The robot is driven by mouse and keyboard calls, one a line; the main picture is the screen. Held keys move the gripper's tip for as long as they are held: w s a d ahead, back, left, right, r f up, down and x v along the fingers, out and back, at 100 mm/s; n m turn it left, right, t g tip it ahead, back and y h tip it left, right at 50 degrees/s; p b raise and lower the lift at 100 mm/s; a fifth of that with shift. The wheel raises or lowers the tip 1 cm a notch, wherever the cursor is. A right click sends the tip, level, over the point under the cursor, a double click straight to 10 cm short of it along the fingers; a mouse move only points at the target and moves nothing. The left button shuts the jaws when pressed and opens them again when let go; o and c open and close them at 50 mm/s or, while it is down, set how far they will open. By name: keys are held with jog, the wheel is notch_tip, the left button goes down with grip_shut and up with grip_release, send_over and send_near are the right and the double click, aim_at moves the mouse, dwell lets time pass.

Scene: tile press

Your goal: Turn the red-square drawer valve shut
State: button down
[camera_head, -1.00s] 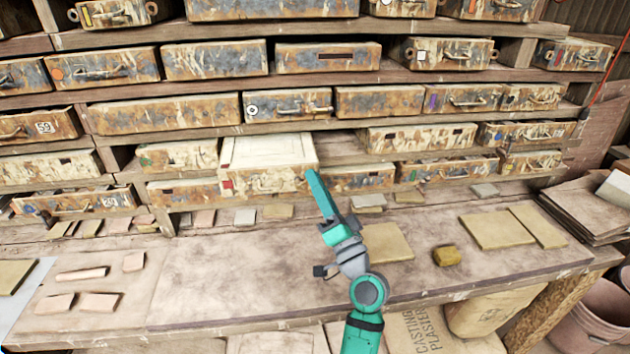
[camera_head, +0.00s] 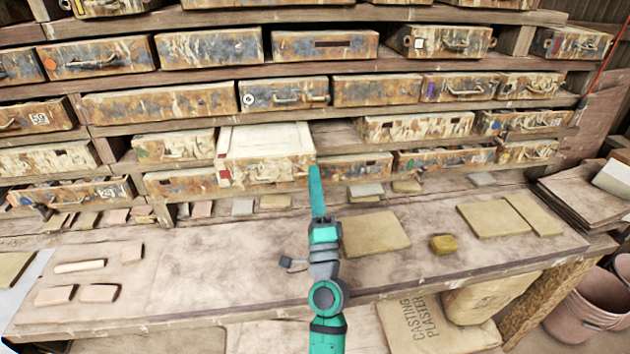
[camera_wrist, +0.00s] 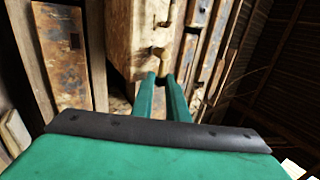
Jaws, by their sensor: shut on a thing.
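The red-square drawer (camera_head: 266,143) stands pulled out from its row, its pale top showing in the head view. The red square (camera_head: 224,175) is at the left end of its front. My gripper (camera_head: 314,169) reaches up to the right end of that front. In the wrist view my gripper (camera_wrist: 161,76) has its narrow green fingers close together at the end of the drawer's rusty front (camera_wrist: 142,45). The fingers are shut on a small part there, mostly hidden between the tips.
Closed rusty drawers surround it, one with a white ring (camera_head: 286,94) above. The workbench (camera_head: 215,265) below is mostly clear. It bears a square tan tile (camera_head: 376,233), a yellowish lump (camera_head: 443,244) and small pinkish pieces (camera_head: 98,293) at left.

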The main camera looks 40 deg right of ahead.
dwell(0.3)
jog(key=c, duration=1.9)
grip_release()
jog(key=v, duration=1.1)
jog(key=shift+d, duration=0.1)
